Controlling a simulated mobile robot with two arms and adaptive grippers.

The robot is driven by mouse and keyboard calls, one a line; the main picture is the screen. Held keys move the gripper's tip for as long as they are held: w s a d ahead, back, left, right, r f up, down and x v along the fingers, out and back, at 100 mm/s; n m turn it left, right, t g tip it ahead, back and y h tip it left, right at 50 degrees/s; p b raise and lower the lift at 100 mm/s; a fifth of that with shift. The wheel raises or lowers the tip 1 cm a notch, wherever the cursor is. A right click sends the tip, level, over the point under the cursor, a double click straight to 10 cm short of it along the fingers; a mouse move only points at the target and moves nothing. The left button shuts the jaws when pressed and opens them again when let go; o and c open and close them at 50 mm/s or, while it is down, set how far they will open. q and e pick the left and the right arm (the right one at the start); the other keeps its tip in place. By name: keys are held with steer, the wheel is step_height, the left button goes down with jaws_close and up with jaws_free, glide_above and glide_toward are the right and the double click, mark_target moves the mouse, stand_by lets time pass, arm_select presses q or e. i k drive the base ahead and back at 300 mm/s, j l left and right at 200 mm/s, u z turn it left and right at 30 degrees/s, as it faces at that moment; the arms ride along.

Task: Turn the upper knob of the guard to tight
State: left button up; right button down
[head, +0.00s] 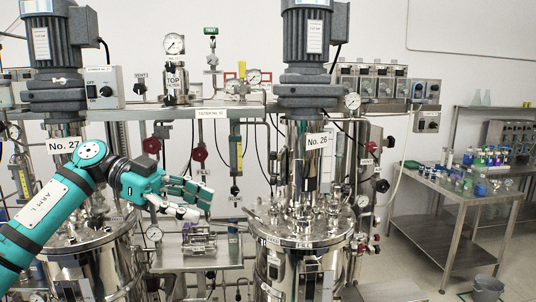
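Two stirred vessels stand side by side, one labelled No. 27 (62,147) and one labelled No. 26 (317,141). Below the No. 26 label, a shiny metal guard (327,168) stands around the shaft above the vessel lid. Its knobs are too small to tell apart, and I cannot see how tight the upper one is. My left gripper (205,203) reaches in from the left, in front of the gap between the vessels. Its fingers point right, spread apart with nothing between them. It is well left of the guard and apart from it. My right gripper is out of view.
Grey motors (315,42) sit above both vessels. A small metal shelf (205,255) with fittings lies below my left gripper. Hoses, gauges and red valve knobs crowd the space behind. A steel table (455,190) with bottles stands at the right, with open floor before it.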

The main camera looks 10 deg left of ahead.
mark_target(274, 156)
steer(key=i, duration=1.5)
